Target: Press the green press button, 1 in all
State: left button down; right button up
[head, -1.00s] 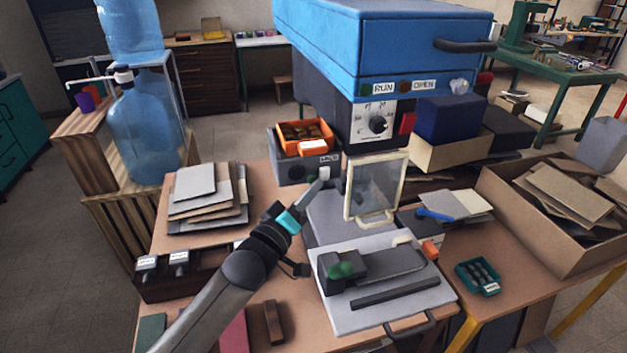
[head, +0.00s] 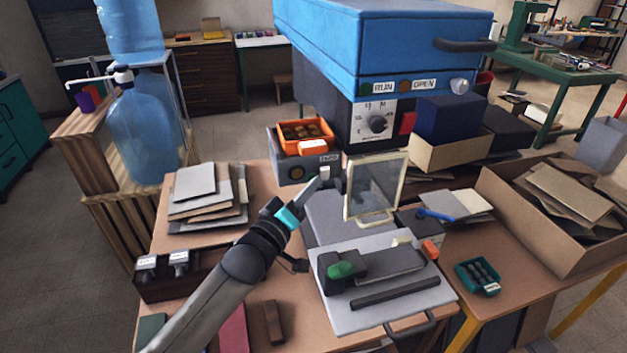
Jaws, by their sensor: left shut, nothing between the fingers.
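A green rounded cap (head: 341,270), which may be the press button, sits on a dark block on the light plate below the blue press (head: 390,40). A grey box (head: 297,172) with a small label and a round brownish spot stands under an orange tray; I cannot tell if a green button is on its hidden side. My left gripper (head: 331,177) is shut and empty, at the right side of this box and just left of the clear framed guard (head: 375,187). It is well above and behind the green cap. Contact with the box is unclear. My right gripper is out of view.
An orange tray (head: 306,136) sits on the grey box. A dial panel (head: 374,124) with a red block is behind the guard. Stacked sheets (head: 205,195) lie at left, a teal tray (head: 478,277) and a cardboard box (head: 560,215) at right.

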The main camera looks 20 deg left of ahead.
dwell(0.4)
pick_arm(q)
jog(key=shift+s+d+r+p, duration=0.1)
jog(key=shift+s+d+p, duration=0.3)
jog(key=shift+s+p, duration=0.15)
jog(key=shift+s+d, duration=0.1)
jog(key=shift+s, duration=0.15)
jog(key=s+d+p, duration=0.1)
jog(key=s, duration=0.1)
jog(key=s+d+p, duration=0.1)
jog(key=s+p, duration=0.1)
jog(key=shift+d, duration=0.4)
dwell(0.4)
